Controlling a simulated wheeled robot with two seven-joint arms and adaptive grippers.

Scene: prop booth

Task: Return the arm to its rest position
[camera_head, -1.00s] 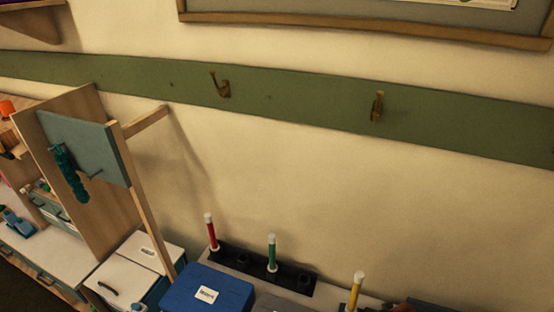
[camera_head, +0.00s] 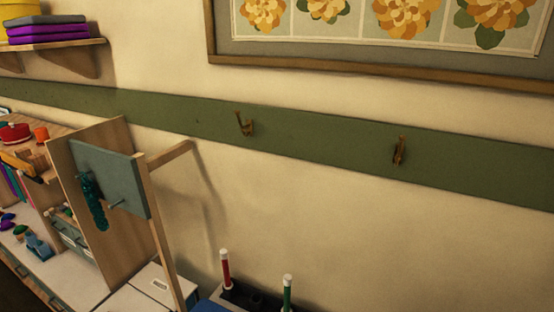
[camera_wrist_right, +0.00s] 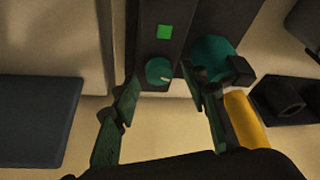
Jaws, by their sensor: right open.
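My right gripper (camera_wrist_right: 160,110) shows in the right wrist view with its two green-tinted fingers spread apart and nothing between them. Beyond the fingers is a dark panel with a teal knob (camera_wrist_right: 159,71) and a lit green square (camera_wrist_right: 165,32). The knob lies past the fingertips; I cannot tell how far away it is. Neither gripper shows in the head view, and my left gripper is in no frame.
A teal cylinder (camera_wrist_right: 211,58) and a yellow object (camera_wrist_right: 245,120) are right of the fingers. In the head view are a green rail with brass hooks (camera_head: 244,123), a wooden stand with a teal hanging item (camera_head: 92,200), red (camera_head: 225,268) and green (camera_head: 287,294) markers and a shelf (camera_head: 55,45).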

